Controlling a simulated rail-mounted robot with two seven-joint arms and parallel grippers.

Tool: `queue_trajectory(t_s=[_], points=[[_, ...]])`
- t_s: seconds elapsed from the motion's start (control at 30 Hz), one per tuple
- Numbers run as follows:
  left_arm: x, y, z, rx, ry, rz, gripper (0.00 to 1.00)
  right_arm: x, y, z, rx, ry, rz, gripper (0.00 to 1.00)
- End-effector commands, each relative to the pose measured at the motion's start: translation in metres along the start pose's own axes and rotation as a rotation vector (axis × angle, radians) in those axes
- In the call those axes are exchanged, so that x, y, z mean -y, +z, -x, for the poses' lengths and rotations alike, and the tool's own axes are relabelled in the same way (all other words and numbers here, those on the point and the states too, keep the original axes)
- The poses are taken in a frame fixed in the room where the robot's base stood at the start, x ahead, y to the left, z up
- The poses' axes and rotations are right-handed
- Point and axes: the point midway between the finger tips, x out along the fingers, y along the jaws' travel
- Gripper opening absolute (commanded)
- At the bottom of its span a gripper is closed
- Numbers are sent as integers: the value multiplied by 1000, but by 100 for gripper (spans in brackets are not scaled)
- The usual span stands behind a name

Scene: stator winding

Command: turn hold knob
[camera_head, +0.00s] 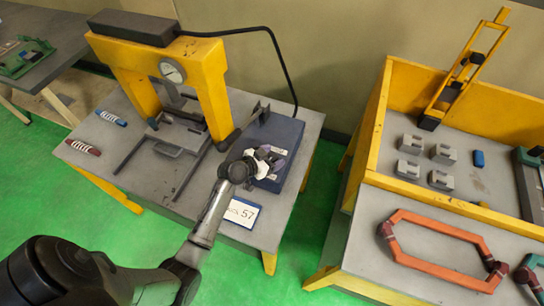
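A dark blue control box (285,131) sits on the right side of the grey table, beside the yellow press (205,75). My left gripper (270,162) is over the front part of the box, at its front panel. Its fingers are small, and I cannot tell whether they are open or shut. The hold knob cannot be made out; the gripper covers part of the panel. I cannot tell whether the gripper touches a knob. My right gripper is not in view.
The press has a round gauge (172,71) and a black cable to its top. A white label card (241,212) lies at the table's front edge. Red (83,147) and blue (111,118) handled tools lie at the left. A yellow-walled bench (376,130) stands right, across a gap.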

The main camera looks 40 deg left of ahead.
Motion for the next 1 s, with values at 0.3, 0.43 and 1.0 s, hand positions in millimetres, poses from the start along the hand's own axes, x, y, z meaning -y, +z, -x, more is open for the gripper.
queue_trajectory(t_s=[0.3, 0.43, 1.0], points=[[0, 0, 0, 0, 0, 0, 38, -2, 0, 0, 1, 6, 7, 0], [0, 0, 0, 0, 0, 0, 26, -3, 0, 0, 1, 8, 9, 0], [0, -2, 1, 3, -241, 102, 22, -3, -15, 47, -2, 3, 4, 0]])
